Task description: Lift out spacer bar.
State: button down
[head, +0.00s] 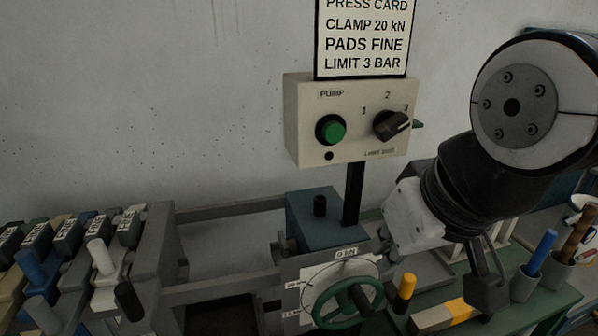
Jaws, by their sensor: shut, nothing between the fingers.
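A beige bar with a yellow band (435,318), probably the spacer bar, lies on the green bench surface at the lower right. Its right end passes behind or under my gripper (486,296), so that end is hidden. My gripper points down, with its fingers shut and nothing held between them. It appears beside or just above the bar's right end; I cannot tell whether they touch.
Cups with a blue tool (543,250) and brown tools stand right. A pump control box (350,120) is behind.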

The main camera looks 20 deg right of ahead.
aim_at(435, 319)
jog(key=k+l+z, duration=0.1)
jog(key=z, duration=0.85)
jog(key=k+j+z, duration=0.2)
jog(key=i+j, duration=0.1)
